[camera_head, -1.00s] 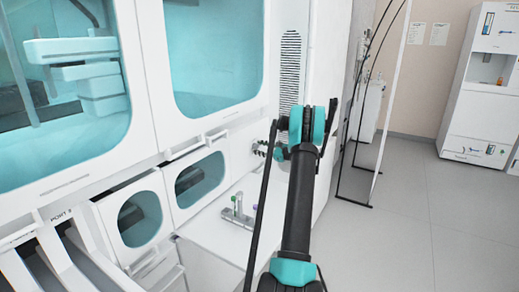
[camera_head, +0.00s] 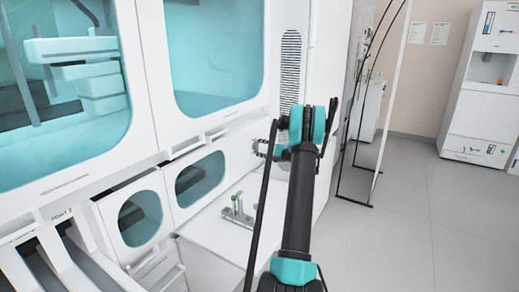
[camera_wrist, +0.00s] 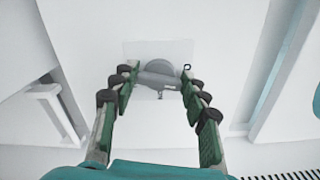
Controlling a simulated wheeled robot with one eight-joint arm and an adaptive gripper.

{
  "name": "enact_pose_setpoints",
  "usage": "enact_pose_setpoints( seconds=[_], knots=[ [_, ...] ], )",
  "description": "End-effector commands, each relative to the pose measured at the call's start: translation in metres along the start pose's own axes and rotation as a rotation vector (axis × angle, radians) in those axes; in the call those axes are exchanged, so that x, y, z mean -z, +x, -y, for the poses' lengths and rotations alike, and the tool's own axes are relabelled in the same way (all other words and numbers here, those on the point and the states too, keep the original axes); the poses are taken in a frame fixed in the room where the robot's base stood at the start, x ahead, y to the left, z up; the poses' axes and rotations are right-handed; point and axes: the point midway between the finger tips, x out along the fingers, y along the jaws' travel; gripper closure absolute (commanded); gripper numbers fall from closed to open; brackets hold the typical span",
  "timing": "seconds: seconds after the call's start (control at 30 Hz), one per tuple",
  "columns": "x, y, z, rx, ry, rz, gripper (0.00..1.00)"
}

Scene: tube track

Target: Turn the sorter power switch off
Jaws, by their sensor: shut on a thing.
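The power switch (camera_wrist: 159,68) is a grey round rotary knob with a raised bar handle, on a pale square plate (camera_wrist: 133,50) at the top middle of the wrist view. My gripper (camera_wrist: 158,80) has its green-padded, dark-jointed fingers on the left and right of the bar handle, shut on it. The handle lies roughly level across the wrist view, slightly tilted. In the head view my gripper (camera_head: 264,150) reaches to the white machine's side wall, partly hidden by my arm. The switch cannot be made out there.
The white sorter machine (camera_head: 150,80) with teal windows fills the left. A white shelf (camera_head: 205,240) below holds a small grey rack (camera_head: 238,212) with tubes. Vent slots (camera_head: 290,70) lie above my gripper. Open grey floor (camera_head: 420,230) lies on the right, past a thin dark-framed panel (camera_head: 385,120).

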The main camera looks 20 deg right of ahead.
Motion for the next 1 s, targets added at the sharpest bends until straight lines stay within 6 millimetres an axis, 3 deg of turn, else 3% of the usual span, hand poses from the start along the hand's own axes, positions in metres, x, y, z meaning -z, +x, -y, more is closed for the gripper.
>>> enact_pose_setpoints(
  seconds=[0.4, 1.0],
  knots=[
    [-0.0002, -0.0007, -0.0020, -0.002, -0.219, 0.001, 0.84],
    [-0.0002, -0.0008, -0.0026, -0.003, -0.262, 0.001, 0.84]
  ],
)
